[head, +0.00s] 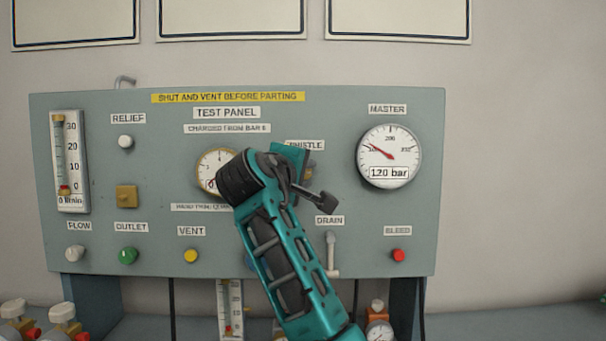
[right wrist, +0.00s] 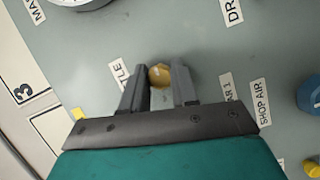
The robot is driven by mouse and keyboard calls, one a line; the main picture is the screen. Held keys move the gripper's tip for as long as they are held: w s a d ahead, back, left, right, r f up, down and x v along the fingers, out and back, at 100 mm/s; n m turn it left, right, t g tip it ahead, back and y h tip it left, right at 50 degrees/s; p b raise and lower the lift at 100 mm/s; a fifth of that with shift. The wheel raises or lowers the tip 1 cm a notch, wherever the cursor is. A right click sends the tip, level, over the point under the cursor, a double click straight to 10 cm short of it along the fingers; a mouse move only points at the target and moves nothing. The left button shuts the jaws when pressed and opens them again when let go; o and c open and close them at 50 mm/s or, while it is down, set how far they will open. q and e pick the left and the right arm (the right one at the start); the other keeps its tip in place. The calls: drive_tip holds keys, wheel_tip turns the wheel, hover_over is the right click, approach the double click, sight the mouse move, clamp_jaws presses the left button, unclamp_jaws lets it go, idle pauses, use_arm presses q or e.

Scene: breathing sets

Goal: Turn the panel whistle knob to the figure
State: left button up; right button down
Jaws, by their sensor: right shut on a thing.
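The whistle knob is a small brass knob (right wrist: 160,74) on the grey test panel (head: 400,230). In the right wrist view it sits between the two grey fingers of my right gripper (right wrist: 161,86), which are shut on it. In the head view my teal right arm covers most of the knob, and only a brass bit shows beside the hand, under the partly hidden WHISTLE label (head: 305,145). A round gauge (head: 210,165) left of the hand is partly covered; its reading cannot be made out. My left gripper is not in view.
The master gauge (head: 389,156) reads 120 bar. Near the arm are the yellow vent button (head: 191,256), the drain lever (head: 332,255) and the red bleed button (head: 398,255). A flow tube (head: 69,160) stands at the panel's left. Valves and a small gauge stand below.

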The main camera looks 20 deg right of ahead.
drive_tip(key=shift+f, duration=0.1)
idle(0.4)
drive_tip(key=c, duration=0.9)
unclamp_jaws()
drive_tip(key=shift+o, duration=0.2)
drive_tip(key=b+v, duration=0.2)
drive_tip(key=v, duration=1.1)
